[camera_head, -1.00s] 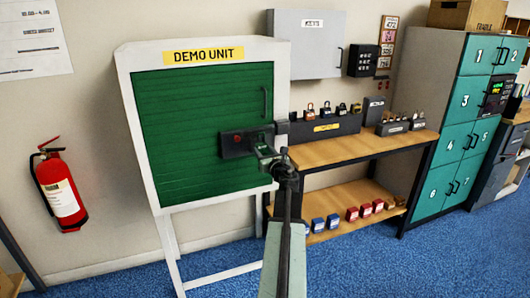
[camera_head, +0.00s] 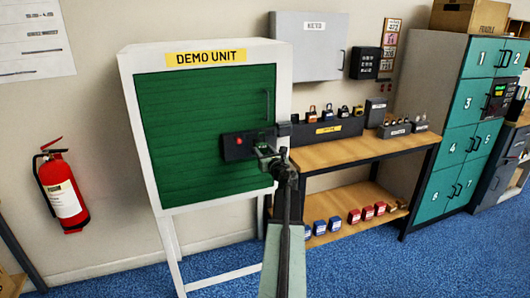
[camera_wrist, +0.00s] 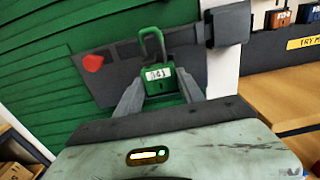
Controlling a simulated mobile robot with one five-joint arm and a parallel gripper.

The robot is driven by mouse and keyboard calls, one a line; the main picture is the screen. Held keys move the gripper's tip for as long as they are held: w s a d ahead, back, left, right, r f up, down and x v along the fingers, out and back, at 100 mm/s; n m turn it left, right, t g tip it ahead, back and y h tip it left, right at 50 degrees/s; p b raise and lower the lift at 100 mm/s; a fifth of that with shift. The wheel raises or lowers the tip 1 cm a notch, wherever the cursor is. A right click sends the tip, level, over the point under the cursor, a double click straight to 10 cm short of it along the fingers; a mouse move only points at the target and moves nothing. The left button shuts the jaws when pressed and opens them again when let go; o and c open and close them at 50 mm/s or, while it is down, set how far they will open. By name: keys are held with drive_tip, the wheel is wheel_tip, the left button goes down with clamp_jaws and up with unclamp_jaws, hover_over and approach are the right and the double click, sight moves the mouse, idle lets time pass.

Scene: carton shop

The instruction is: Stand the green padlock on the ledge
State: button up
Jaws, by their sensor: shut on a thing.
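The green padlock (camera_wrist: 160,80) sits between the two fingers of my gripper (camera_wrist: 159,92) in the wrist view. Its body bears a white number label, and its green shackle points up. My gripper (camera_head: 266,155) is shut on it in front of the dark grey plate (camera_head: 236,148) on the green demo unit door. That plate fills the background behind the padlock in the wrist view (camera_wrist: 100,75), with a red knob at its left. In the head view the padlock is hard to make out behind my gripper. I cannot tell which surface is the ledge.
The white-framed demo unit (camera_head: 141,150) stands behind my gripper. To its right is a wooden bench (camera_head: 350,150) with padlock displays, and a lower shelf (camera_head: 345,222) with blue and red padlocks. Teal lockers (camera_head: 468,135) stand farther right. Blue carpet in front is clear.

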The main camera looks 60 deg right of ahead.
drive_tip(key=shift+x, duration=1.1)
idle(0.8)
drive_tip(key=shift+f, duration=0.25)
idle(0.3)
drive_tip(key=o, duration=1.3)
drive_tip(key=shift+o, duration=0.2)
drive_tip(key=v, duration=0.9)
drive_tip(key=shift+w, duration=0.1)
